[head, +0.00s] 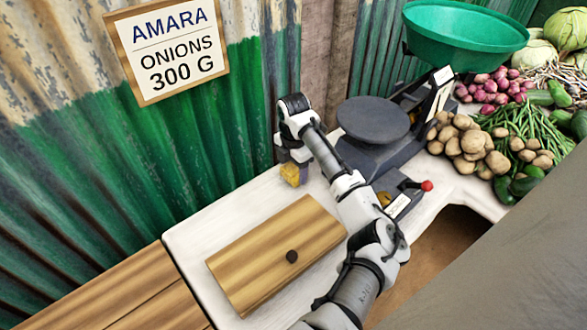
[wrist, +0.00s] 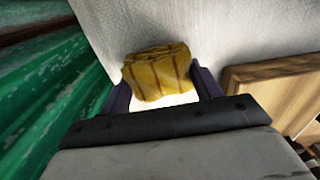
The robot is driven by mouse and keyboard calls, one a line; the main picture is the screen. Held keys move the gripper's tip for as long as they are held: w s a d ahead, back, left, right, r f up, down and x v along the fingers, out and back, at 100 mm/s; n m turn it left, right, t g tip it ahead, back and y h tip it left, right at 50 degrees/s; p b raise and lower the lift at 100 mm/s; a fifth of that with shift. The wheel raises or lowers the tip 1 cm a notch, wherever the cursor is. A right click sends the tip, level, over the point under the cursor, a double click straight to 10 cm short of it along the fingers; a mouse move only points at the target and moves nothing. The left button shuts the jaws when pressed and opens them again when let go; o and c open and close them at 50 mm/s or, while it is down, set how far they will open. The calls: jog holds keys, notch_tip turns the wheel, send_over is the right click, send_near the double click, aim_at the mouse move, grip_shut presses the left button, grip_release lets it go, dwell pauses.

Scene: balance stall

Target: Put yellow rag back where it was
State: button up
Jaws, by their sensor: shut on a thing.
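The yellow rag (wrist: 158,72) is a folded cloth with brown stripes, seen in the wrist view between my two fingers. My gripper (wrist: 160,88) is shut on it, one dark finger at each side. In the head view my gripper (head: 294,166) points down at the back of the white table, near the green wall, with the rag (head: 291,174) at its tip. The rag is at or just above the table top; I cannot tell whether it touches.
A wooden box (head: 270,250) with a dark knob lies in front on the white table (head: 190,238). A balance with a dark plate (head: 373,118) and a green pan (head: 465,40) stands to the right. Potatoes (head: 468,145) and other vegetables lie beyond. A sign (head: 172,50) hangs on the wall.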

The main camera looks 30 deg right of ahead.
aim_at(293, 168)
jog(key=shift+f, duration=0.45)
jog(key=shift+f, duration=0.2)
jog(key=o, duration=1)
jog(key=shift+c, duration=0.2)
jog(key=shift+r, duration=0.15)
notch_tip(293, 168, up, 12)
jog(key=b, duration=0.1)
jog(key=shift+b, duration=0.4)
